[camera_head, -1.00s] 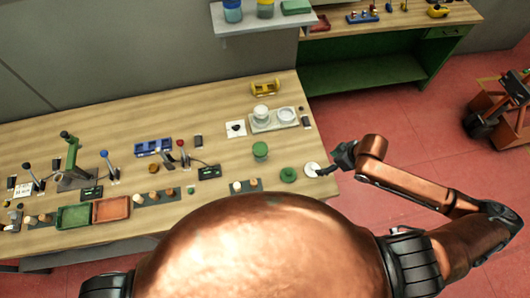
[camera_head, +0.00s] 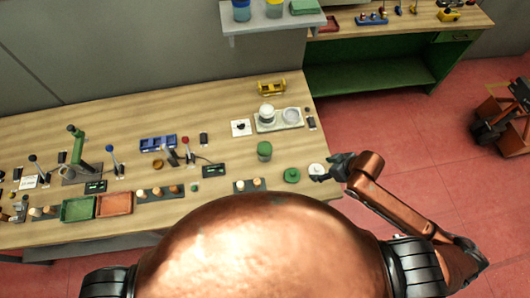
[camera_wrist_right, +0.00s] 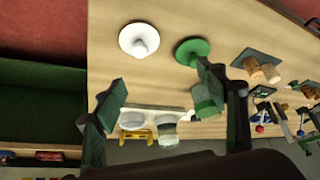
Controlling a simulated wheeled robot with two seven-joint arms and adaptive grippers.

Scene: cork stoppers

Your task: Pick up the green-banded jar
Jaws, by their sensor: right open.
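In the right wrist view the green jar (camera_wrist_right: 207,101) is partly covered by the right-hand finger. My right gripper (camera_head: 328,172) is over the table's right edge, beside a white disc and to the right of the jar, apart from it. In the wrist view its two fingers (camera_wrist_right: 160,84) are spread wide with nothing between them. My left gripper is not in view.
A green knobbed disc (camera_head: 292,175) and a white knobbed disc (camera_head: 316,170) lie between jar and gripper. Behind the jar is a pale tray (camera_head: 279,126) with a white jar. A corked dark block (camera_head: 250,186) and a black box (camera_head: 208,171) are nearby.

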